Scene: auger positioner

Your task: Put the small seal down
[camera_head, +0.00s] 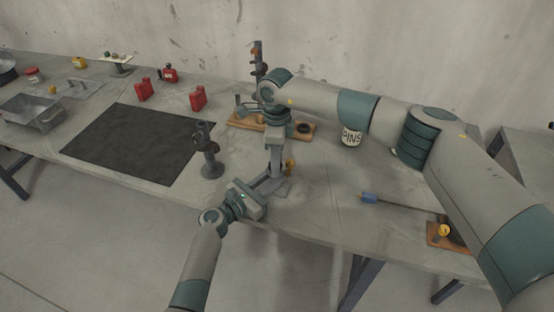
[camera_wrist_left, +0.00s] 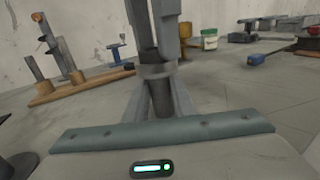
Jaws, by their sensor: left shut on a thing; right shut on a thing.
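My left gripper (camera_head: 274,184) reaches in from the front and is shut on a grey upright cylindrical part, whose body (camera_wrist_left: 163,103) shows between the fingers in the left wrist view. My right gripper (camera_head: 276,165) points straight down over the same spot; its fingers also show in the left wrist view (camera_wrist_left: 166,45). It is shut on a grey ring-like part (camera_wrist_left: 156,71) right at the top of the cylinder. I cannot tell for sure which of these parts is the small seal. Contact between the two parts is hard to judge.
A dark stand with a round base (camera_head: 210,168) is left of the grippers. A PINS can (camera_head: 351,138) and blue-handled tool (camera_head: 371,197) lie right. A black mat (camera_head: 135,145) covers the left; the table front is clear.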

